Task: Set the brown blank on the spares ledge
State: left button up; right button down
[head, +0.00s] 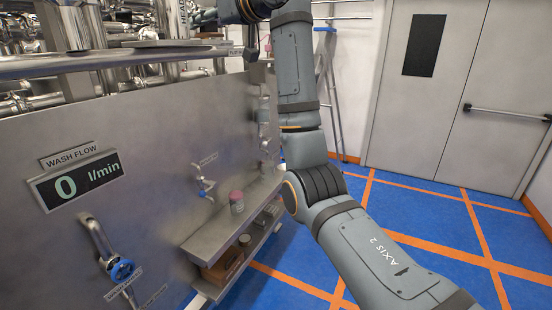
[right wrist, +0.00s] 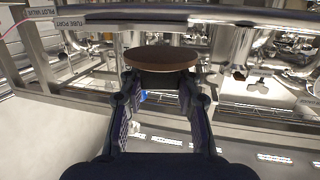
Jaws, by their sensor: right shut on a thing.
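The brown blank (right wrist: 160,58) is a flat round disc with a brown top and dark underside. In the right wrist view my right gripper (right wrist: 158,90) is shut on it, with the fingers at its near side. In the head view my right gripper (head: 208,18) is at the top, above the steel panel's top edge, mostly cut off and hard to make out. No ledge carries a readable "spares" label; a steel ledge (head: 215,233) juts from the panel's lower right, well below the gripper. My left gripper is not in view.
A pink-lidded jar (head: 237,202) stands on the upper steel ledge. A brown box (head: 222,266) sits on the shelf below. Steel pipes crowd behind the panel (head: 150,130). A blue-handled tap (head: 118,268) sticks out from it. Blue floor (head: 420,215) lies open at right.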

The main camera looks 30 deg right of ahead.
aim_at(254, 194)
jog(key=l+z, duration=0.2)
jog(key=z, duration=0.2)
jog(key=i+l+z, duration=0.1)
jog(key=z, duration=0.35)
jog(key=i+l+z, duration=0.1)
jog(key=z, duration=0.3)
jog(key=i+l+z, duration=0.1)
jog(key=z, duration=0.35)
jog(key=i+l+u, duration=0.15)
jog(key=i, duration=0.2)
jog(key=i+l+u, duration=0.2)
jog(key=i, duration=0.2)
jog(key=i+l+u, duration=0.1)
jog(key=u, duration=0.35)
jog(key=i+l+u, duration=0.1)
jog(key=u, duration=0.4)
jog(key=i+l+u, duration=0.1)
jog(key=u, duration=0.35)
jog(key=l+u, duration=0.3)
jog(key=u, duration=0.2)
